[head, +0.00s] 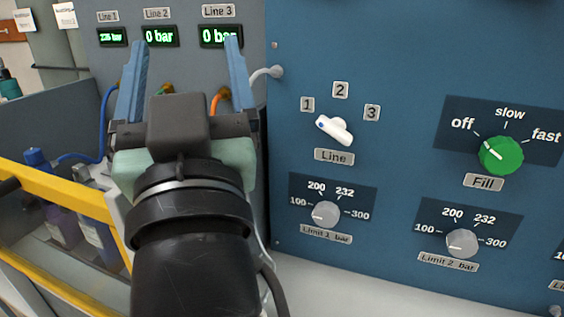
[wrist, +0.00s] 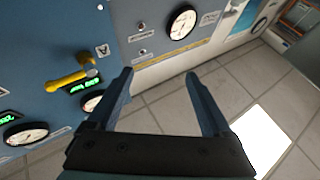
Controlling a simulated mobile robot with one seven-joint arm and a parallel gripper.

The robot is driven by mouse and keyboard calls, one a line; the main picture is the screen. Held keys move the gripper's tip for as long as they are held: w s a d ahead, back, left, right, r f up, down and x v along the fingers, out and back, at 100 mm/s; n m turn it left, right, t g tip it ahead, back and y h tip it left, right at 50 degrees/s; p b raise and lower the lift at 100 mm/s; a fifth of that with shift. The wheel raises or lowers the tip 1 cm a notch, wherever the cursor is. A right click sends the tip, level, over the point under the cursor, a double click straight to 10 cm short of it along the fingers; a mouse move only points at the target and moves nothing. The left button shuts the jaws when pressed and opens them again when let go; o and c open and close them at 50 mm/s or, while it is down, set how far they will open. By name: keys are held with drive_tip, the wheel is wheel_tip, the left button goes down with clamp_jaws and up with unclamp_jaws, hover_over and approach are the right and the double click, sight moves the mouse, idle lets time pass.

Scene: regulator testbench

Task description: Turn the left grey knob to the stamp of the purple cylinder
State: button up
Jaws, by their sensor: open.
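The left grey knob (head: 325,212), labelled "Limit 1 bar", is on the blue panel in the head view. Its scale reads 100, 200, 232 and 300, and its white mark points to the lower left, below 100. A purple cylinder (head: 60,222) stands behind the yellow rail at the left, partly covered; no stamp on it is legible. My gripper (head: 186,50) is open and empty, its blue fingers pointing up, left of the panel and apart from the knob. In the wrist view the open fingers (wrist: 160,75) have nothing between them.
A second grey knob (head: 462,242), "Limit 2 bar", is to the right. Above are a white line selector (head: 335,129) and a green fill knob (head: 500,155). The yellow rail (head: 75,195) fronts the cylinders. The wrist view shows gauges, a yellow handle (wrist: 72,78) and open tiled floor.

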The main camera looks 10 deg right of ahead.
drive_tip(key=w+r+g+p, duration=0.5)
drive_tip(key=w+r+p, duration=0.1)
drive_tip(key=p, duration=1.2)
drive_tip(key=d+f+n+g+h+p, duration=0.3)
drive_tip(key=d+f+n+g+h, duration=0.15)
drive_tip(key=d+f, duration=0.4)
drive_tip(key=s+d+f+n+g+h, duration=0.1)
drive_tip(key=s+d+f+n+h, duration=0.15)
drive_tip(key=f+n, duration=0.3)
drive_tip(key=s+d+f+n+g+h, duration=0.1)
drive_tip(key=d+f+n+h, duration=0.1)
drive_tip(key=f+n+h, duration=0.3)
drive_tip(key=n+t+y, duration=0.2)
drive_tip(key=n+t, duration=0.1)
drive_tip(key=n, duration=1.8)
approach(325, 219)
drive_tip(key=x, duration=0.9)
drive_tip(key=shift+w+d, duration=0.15)
drive_tip(key=shift+w, duration=0.05)
